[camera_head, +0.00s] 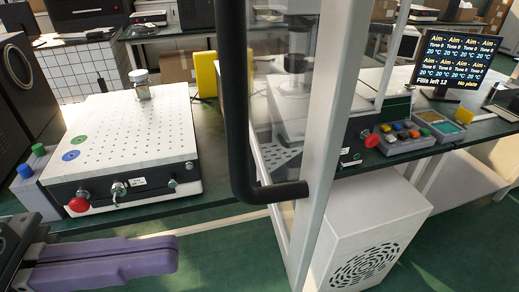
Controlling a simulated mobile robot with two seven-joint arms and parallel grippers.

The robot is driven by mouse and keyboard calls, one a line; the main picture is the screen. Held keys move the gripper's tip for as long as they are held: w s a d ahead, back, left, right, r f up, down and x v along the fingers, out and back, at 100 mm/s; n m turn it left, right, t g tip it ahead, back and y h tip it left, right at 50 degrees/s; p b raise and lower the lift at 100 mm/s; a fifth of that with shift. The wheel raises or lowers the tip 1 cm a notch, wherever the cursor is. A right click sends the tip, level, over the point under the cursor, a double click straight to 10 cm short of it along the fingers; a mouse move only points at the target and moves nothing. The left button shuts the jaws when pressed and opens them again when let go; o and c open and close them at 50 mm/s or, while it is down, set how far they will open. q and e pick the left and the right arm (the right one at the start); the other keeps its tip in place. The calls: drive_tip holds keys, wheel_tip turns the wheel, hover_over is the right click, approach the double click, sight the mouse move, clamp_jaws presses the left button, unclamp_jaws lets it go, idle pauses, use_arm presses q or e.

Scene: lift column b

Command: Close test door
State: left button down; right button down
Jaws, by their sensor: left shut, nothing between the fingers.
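The test door is a glass panel with a white frame (322,135) and stands swung out toward me in the middle of the head view. Its long black handle (238,120) runs down the near side and bends right into the frame at the bottom. My left gripper (174,253), with purple fingers, is at the lower left. Its fingers are together and empty, left of the handle's lower end and apart from it. The door's hinge side is not clear from here. My right gripper is not in view.
A perforated white plate on a black box (120,190) sits on the bench at left, with a red button (79,204) in front. Behind the door are a button panel (405,137) and a monitor (455,68). A white vented cabinet (370,235) stands below. Green floor lies open in front.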

sight(299, 232)
use_arm(q)
drive_tip(key=p+x, duration=0.1)
drive_tip(key=x, duration=0.7)
drive_tip(key=shift+r, duration=0.1)
drive_tip(key=shift+w+d+p, duration=0.1)
drive_tip(key=shift+d+p, duration=0.2)
drive_tip(key=shift+d, duration=0.2)
drive_tip(key=shift+d, duration=0.1)
